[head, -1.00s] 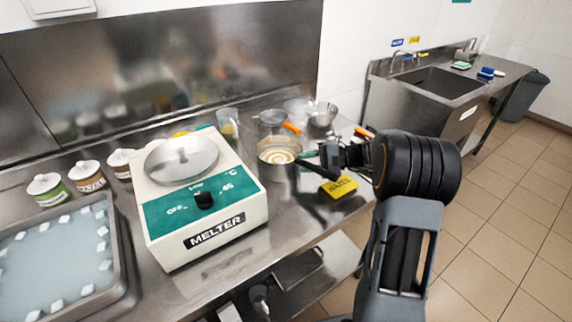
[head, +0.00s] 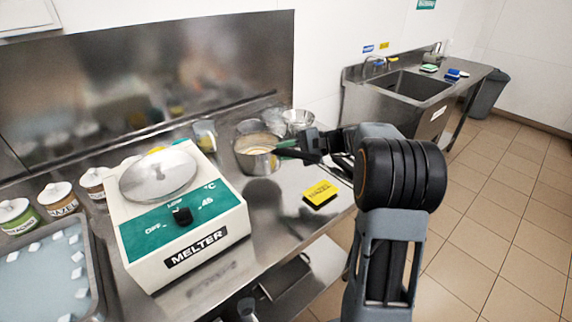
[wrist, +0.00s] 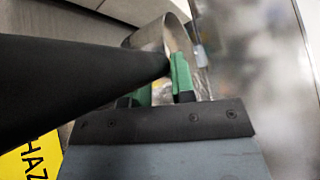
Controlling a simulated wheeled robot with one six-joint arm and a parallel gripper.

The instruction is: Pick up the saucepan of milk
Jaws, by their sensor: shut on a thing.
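The saucepan of milk (head: 258,160) is a steel pan with pale contents, held above the steel counter behind and right of the melter, with a dark shadow on the counter below it. My gripper (head: 292,148) is at the pan's right side, shut on its black handle. The handle hides part of one finger.
The white and green melter (head: 180,215) stands left of the pan. A yellow label block (head: 321,193) lies on the counter below my arm. A steel bowl (head: 298,120) and a clear jug (head: 205,135) stand behind. Lidded jars and a tray (head: 98,285) are at the left.

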